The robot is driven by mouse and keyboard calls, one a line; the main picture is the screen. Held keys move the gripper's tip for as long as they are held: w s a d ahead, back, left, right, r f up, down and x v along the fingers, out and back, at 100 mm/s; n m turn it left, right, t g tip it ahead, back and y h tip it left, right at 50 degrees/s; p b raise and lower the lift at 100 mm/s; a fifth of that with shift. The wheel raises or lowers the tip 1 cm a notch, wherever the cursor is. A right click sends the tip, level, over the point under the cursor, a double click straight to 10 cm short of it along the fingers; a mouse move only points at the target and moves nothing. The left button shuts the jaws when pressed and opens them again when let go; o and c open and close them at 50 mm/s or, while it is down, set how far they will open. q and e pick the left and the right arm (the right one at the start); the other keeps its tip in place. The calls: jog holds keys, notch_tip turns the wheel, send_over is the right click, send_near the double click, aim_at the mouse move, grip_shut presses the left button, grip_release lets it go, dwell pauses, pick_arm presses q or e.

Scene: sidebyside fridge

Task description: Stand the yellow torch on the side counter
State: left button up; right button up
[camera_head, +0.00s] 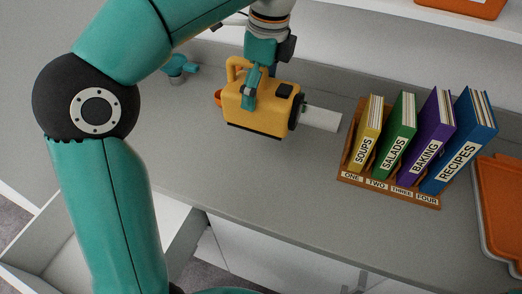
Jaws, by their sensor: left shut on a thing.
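The yellow torch (263,108) is a boxy lantern with a handle on top, a dark underside and a dark round end at the right. It is upright at the back left part of the grey side counter (265,185). My left gripper (250,98) reaches down from above and is shut on the torch, with a teal finger across its near side. I cannot tell whether the torch's base touches the counter. The far finger is hidden behind the torch. My right gripper is not in view.
A wooden rack (390,190) holds books labelled soups, salads, baking and recipes, right of the torch. A white flat piece (322,118) lies between them. An orange tray (502,200) is at the far right. A small teal item (180,66) is at the back left. The front counter is clear.

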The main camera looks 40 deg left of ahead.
pick_arm(q)
jog(key=shift+s+a+f+b, duration=0.15)
jog(key=shift+f+b, duration=0.15)
jog(key=shift+f, duration=2.55)
jog(key=shift+s+a+f+b, duration=0.1)
jog(key=shift+a+f+b, duration=0.15)
jog(key=shift+f, duration=2.6)
jog(key=shift+s+a+f+b, duration=0.15)
jog(key=shift+f+b, duration=0.2)
jog(key=shift+f, duration=2.5)
jog(key=shift+f, duration=0.15)
jog(key=o, duration=1.3)
jog(key=r, duration=0.4)
jog(key=d+r+p, duration=0.1)
jog(key=r, duration=0.7)
jog(key=shift+w+d, duration=0.2)
jog(key=shift+d, duration=0.05)
jog(key=shift+r, duration=0.1)
